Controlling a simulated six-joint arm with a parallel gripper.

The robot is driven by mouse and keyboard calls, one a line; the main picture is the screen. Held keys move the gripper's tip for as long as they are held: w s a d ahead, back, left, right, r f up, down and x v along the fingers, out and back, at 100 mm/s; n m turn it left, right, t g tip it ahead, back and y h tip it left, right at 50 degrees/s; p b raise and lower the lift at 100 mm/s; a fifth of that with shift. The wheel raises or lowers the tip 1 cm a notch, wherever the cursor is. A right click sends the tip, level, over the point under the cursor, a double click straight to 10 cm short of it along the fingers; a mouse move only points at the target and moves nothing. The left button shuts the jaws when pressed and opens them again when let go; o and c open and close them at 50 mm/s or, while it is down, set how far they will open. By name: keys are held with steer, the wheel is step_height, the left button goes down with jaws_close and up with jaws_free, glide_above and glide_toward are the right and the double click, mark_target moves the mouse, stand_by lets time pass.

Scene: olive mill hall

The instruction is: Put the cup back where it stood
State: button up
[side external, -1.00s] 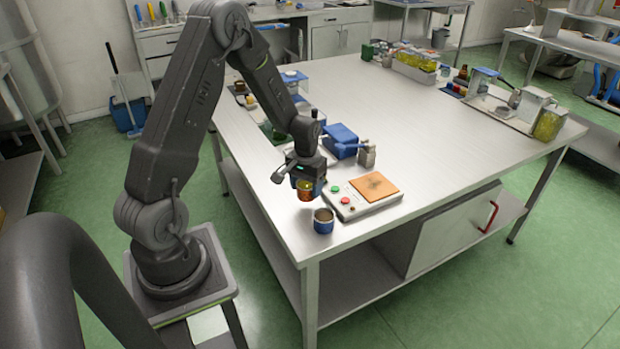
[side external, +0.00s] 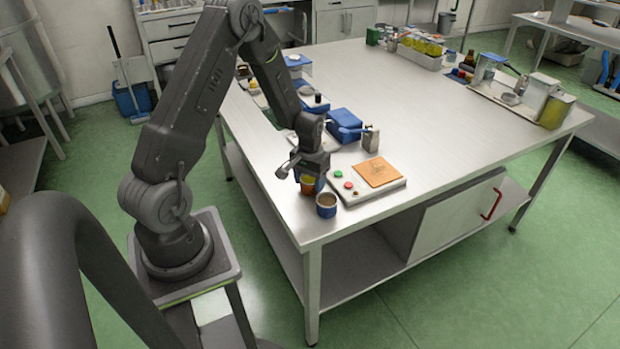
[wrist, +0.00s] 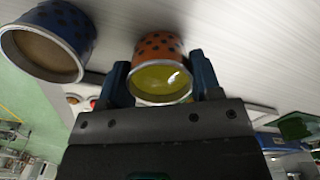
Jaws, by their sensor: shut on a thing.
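My gripper (side external: 309,176) is shut on an orange cup (side external: 307,187) with dark spots. In the wrist view the orange cup (wrist: 160,47) sits between my two blue fingers, and yellow-green liquid shows inside its rim. It looks upright and close to the steel table (side external: 440,125); I cannot tell whether its base touches. A blue cup (side external: 326,206) with dark spots and brownish contents stands on the table just beside it, nearer the front corner. The blue cup also shows at the upper left of the wrist view (wrist: 78,22).
A pale control box (side external: 358,195) with green and red buttons and an orange pad (side external: 378,171) lies right of the cups. A blue device (side external: 344,124) stands behind. The table's front corner is close to the blue cup. The table's middle is clear.

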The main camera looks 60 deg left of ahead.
steer(key=o, duration=1.1)
steer(key=shift+r, duration=3.45)
steer(key=shift+r, duration=0.1)
